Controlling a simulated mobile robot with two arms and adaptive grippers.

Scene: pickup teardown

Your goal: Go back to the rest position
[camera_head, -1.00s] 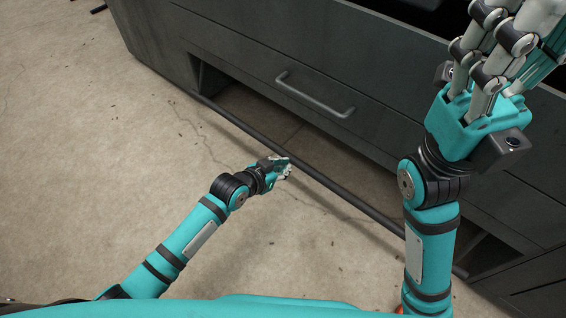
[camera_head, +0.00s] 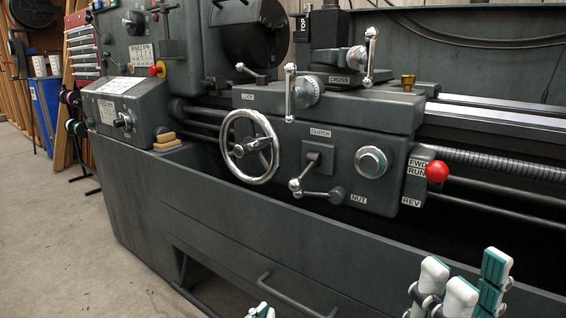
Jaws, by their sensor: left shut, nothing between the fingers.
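My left gripper (camera_head: 262,311) shows only as small white and teal fingertips at the bottom edge, in front of the lathe's lower cabinet. It is shut and empty. My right gripper (camera_head: 466,285) stands at the bottom right with its white and teal fingers pointing up. Its fingertips are apart with nothing visible between them. The rest of both arms is below the picture.
A dark grey lathe (camera_head: 190,205) fills most of the view. It has a chrome handwheel (camera_head: 249,147), levers and a red knob (camera_head: 437,171). A cabinet handle (camera_head: 290,297) is near my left gripper. Bare floor (camera_head: 40,230) lies at the left.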

